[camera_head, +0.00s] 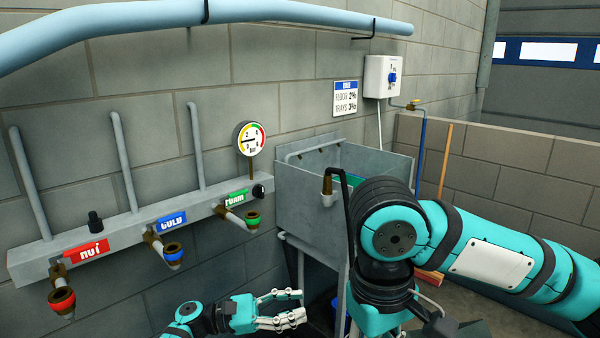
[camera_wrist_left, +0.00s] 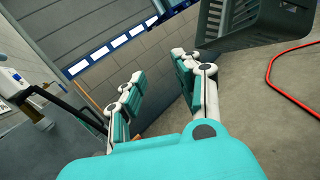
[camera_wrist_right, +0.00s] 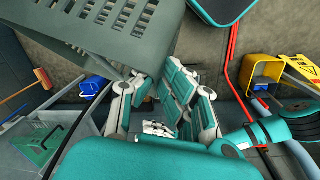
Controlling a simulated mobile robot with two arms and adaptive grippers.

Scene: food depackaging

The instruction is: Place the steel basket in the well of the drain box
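A grey slotted basket or crate (camera_wrist_right: 115,35) fills the upper left of the right wrist view, close to the fingertips of my right gripper (camera_wrist_right: 155,85). Whether the fingers hold its edge is unclear. A dark slotted crate (camera_wrist_left: 265,22) shows at the top right of the left wrist view; I cannot tell if it is the same one. My left gripper (camera_head: 290,308) is low in the head view, its fingers apart and empty in the left wrist view (camera_wrist_left: 155,85). No drain box is clearly identifiable. My right gripper is hidden in the head view.
A grey steel sink (camera_head: 310,205) with something green inside stands against the wall. A pipe rail with labelled valves (camera_head: 130,230) runs along the left wall. A red hose (camera_wrist_left: 272,80) lies on the floor. A yellow bucket (camera_wrist_right: 262,72) stands at right.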

